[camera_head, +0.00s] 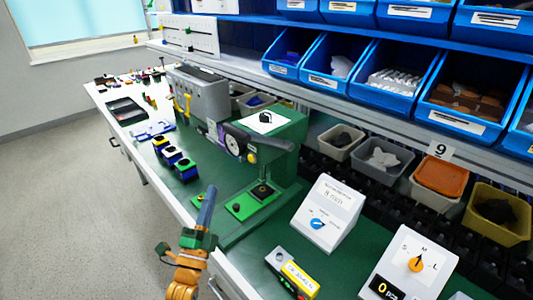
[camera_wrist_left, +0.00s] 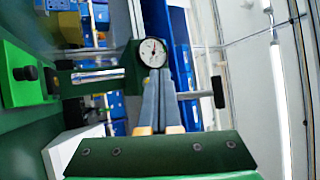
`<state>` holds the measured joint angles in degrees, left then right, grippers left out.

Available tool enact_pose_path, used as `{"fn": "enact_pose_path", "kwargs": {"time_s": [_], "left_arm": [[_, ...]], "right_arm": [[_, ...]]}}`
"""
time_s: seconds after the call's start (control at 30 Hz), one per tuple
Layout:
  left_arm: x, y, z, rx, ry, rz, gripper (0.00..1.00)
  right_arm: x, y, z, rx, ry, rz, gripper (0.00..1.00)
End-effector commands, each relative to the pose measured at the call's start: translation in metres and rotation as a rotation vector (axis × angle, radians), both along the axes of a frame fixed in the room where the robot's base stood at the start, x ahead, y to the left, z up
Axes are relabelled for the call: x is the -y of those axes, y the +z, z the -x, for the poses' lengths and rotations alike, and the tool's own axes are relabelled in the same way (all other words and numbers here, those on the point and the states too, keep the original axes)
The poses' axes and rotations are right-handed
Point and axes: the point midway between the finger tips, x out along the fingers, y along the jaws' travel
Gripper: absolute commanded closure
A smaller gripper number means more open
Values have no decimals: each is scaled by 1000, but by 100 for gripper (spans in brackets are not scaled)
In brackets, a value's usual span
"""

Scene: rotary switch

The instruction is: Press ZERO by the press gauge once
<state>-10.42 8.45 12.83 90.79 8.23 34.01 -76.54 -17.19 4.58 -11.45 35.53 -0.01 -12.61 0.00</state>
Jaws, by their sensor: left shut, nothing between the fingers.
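The green press (camera_head: 275,140) stands on the green mat, with a round white-faced gauge (camera_head: 233,145) on its front. The gauge also shows in the left wrist view (camera_wrist_left: 153,52). A bright green base plate (camera_head: 250,203) in front of the press carries a small black knob (camera_head: 237,207); the knob also shows in the left wrist view (camera_wrist_left: 25,73). I cannot read a ZERO label. My left gripper (camera_head: 211,189) is shut and empty, left of the base plate and apart from it. In the left wrist view its fingertips (camera_wrist_left: 160,72) overlap the gauge's lower edge.
A white box with a blue knob (camera_head: 317,223), a yellow-labelled device (camera_head: 298,279) and a box with an orange selector (camera_head: 416,265) stand to the right. Blue-and-black blocks (camera_head: 172,155) stand behind left. Blue bins (camera_head: 393,75) line the shelf. The floor at left is clear.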

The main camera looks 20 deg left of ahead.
Motion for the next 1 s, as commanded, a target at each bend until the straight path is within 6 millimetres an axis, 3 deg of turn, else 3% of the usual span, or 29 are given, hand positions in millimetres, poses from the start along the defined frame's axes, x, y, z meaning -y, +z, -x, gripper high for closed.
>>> {"fn": "enact_pose_path", "kwargs": {"time_s": [0.1, 0.2, 0.57, 1.0], "left_arm": [[-3, 25, 5, 66, 32, -59, 100], [-4, 33, 8, 89, 45, -80, 100], [-3, 33, 6, 92, 46, -83, 100], [19, 30, -48, 94, 45, -81, 100]], "right_arm": [[0, 2, 0, 0, 0, 0, 50], [0, 2, 0, 0, 0, 0, 50], [0, 0, 0, 0, 0, 0, 50], [0, -28, 0, 0, 0, 0, 50]]}}
